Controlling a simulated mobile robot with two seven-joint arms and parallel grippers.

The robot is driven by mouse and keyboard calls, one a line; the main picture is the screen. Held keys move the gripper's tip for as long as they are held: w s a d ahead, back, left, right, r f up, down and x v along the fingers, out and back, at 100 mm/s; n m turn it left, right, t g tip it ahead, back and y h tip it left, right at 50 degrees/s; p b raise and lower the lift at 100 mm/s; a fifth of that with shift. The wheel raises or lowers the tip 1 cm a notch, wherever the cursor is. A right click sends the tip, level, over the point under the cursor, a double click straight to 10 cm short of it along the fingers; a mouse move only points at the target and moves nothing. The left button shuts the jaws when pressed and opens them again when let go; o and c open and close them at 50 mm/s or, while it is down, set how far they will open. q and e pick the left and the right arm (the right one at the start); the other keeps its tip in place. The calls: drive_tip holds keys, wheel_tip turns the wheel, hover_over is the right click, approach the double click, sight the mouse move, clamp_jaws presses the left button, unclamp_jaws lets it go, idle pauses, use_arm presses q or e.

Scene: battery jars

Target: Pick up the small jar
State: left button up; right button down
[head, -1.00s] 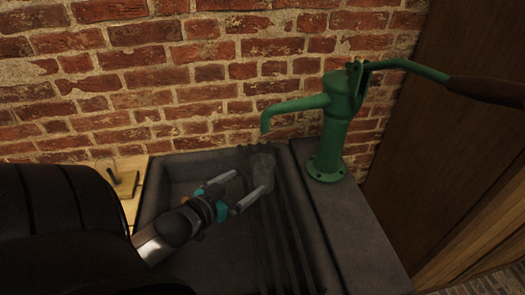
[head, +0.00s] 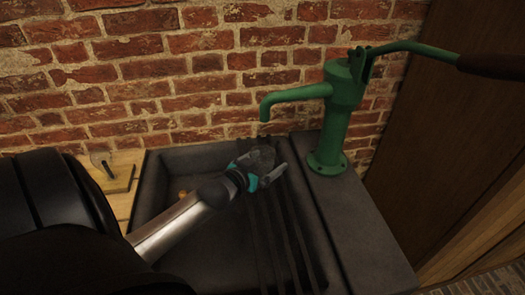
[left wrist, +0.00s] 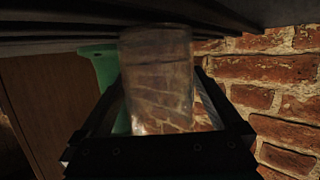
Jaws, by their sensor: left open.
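The small jar (head: 262,157) is clear glass and stands at the back of the dark sink's ribbed side, below the green pump's spout. My left gripper (head: 270,172) is open at the jar, with its fingers reaching toward it. In the left wrist view the jar (left wrist: 157,75) fills the middle, between the two dark fingers (left wrist: 160,85). A gap shows on at least the right side of the jar. Part of the jar's lower side is hidden by the gripper in the head view. My right gripper is not in view.
The green hand pump (head: 338,115) stands on the stone ledge (head: 365,230) right of the sink (head: 150,195). A brick wall (head: 190,80) is close behind. A wooden board (head: 115,172) with a small metal fitting lies left of the sink.

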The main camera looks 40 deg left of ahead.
use_arm(q)
drive_tip(key=shift+w+f, duration=0.15)
drive_tip(key=shift+w, duration=0.35)
drive_tip(key=shift+c, duration=0.2)
drive_tip(key=c, duration=1.5)
drive_tip(key=shift+c, duration=0.2)
